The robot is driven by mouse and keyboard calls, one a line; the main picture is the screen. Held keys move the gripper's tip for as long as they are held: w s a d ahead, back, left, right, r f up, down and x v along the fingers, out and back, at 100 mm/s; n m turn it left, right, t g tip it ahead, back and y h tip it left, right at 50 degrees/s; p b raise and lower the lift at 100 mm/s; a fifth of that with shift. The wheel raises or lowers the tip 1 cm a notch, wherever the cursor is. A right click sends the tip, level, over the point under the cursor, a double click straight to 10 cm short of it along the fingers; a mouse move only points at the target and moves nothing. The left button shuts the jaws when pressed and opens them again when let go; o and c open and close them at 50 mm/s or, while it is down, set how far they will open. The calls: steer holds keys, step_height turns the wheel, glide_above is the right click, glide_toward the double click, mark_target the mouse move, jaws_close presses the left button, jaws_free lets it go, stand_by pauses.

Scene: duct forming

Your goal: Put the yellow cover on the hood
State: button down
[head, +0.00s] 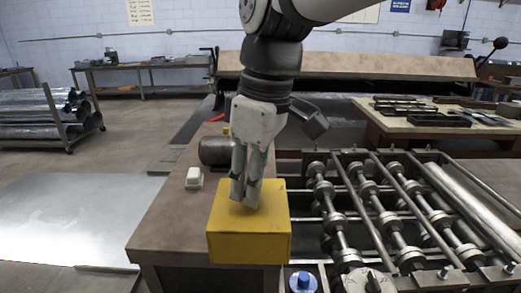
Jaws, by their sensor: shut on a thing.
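The yellow cover (249,243) is a box-shaped yellow piece in the lower middle of the head view. It looks level and overlaps the right front part of the brown bench top. I cannot tell whether it rests on something or hangs just above it. My gripper (245,201) points down at the top of the cover, its grey fingers closed together on it. The exact place of grip is partly hidden by the fingers. I cannot single out the hood; it may be hidden under or behind the cover.
A roll-forming machine (391,200) with shafts and rollers stands to the right. A blue button (303,281) is at its front. A dark motor (214,151) and a small white box (194,178) sit on the brown bench (165,215). A metal sheet (75,215) lies left.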

steer(key=w+a+f+p, duration=0.2)
steer(key=w+a+f, duration=0.2)
steer(key=w+a, duration=0.2)
steer(key=shift+w+a+f+p, duration=0.2)
steer(key=shift+w+a+p, duration=0.2)
steer(key=shift+w, duration=0.8)
steer(key=shift+f, duration=0.1)
steer(key=c, duration=1.3)
jaws_free()
steer(key=shift+f, duration=0.1)
steer(key=r+b, duration=0.1)
steer(key=r, duration=0.3)
steer(key=d+r, duration=0.1)
steer(key=r, duration=0.3)
steer(key=r+b, duration=0.1)
steer(key=r, duration=0.3)
steer(key=shift+s+d+r+b, duration=0.15)
steer(key=shift+s+d+b, duration=0.15)
steer(key=shift+d, duration=0.05)
